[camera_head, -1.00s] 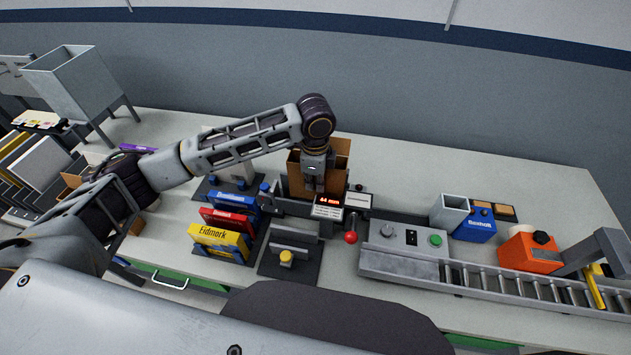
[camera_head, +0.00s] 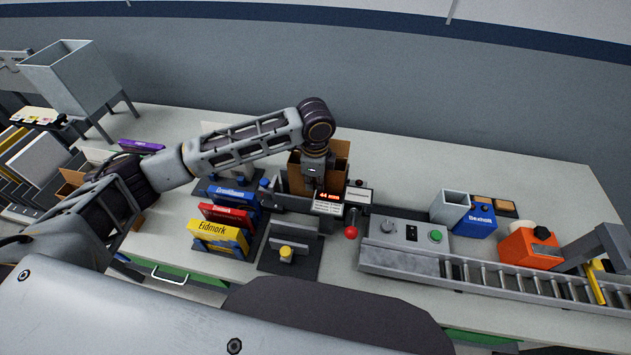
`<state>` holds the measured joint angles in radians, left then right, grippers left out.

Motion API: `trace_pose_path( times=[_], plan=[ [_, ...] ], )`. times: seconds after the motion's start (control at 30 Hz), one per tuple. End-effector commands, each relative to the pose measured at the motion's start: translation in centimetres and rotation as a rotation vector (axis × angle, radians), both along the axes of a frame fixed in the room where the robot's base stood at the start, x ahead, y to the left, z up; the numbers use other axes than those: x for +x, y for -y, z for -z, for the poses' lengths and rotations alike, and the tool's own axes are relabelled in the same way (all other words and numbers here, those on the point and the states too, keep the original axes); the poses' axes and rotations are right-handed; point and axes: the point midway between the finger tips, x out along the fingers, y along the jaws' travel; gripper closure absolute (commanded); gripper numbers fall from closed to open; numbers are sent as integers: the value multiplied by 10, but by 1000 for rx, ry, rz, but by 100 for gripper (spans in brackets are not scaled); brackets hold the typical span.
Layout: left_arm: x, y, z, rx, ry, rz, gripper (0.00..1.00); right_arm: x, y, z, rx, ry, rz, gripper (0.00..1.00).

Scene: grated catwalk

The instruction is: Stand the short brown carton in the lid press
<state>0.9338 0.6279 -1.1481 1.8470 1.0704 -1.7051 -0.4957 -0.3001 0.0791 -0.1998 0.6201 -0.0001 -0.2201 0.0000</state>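A brown carton (camera_head: 340,160) stands open with its flaps up, near the middle of the bench. It stands behind a small unit with a lit red display (camera_head: 328,196) and a red-knobbed lever (camera_head: 351,232). My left arm reaches in from the left, and my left gripper (camera_head: 314,182) points down at the carton, overlapping its near side. Its fingertips are too small and dark to show whether they are open or shut, or whether they touch the carton. I cannot tell for sure which fixture is the lid press. My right gripper is not in view.
Blue, red and yellow packs (camera_head: 218,238) stand in a rack left of a black plate with a yellow knob (camera_head: 286,252). A roller conveyor (camera_head: 480,279) runs right, with an orange unit (camera_head: 528,248) behind it. A grey hopper (camera_head: 72,75) stands far left. The bench behind the carton is clear.

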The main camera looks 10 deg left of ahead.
Motion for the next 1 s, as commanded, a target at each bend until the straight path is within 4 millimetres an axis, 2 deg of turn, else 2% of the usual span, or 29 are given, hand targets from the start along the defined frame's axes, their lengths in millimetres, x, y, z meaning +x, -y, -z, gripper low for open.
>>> trace_pose_path(
  times=[0.9, 1.0],
  plan=[
    [-1, 0, 20, 0, -4, 2, 100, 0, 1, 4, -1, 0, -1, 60],
    [-1, 0, 20, 0, -4, 2, 86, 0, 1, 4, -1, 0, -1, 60]
  ],
)
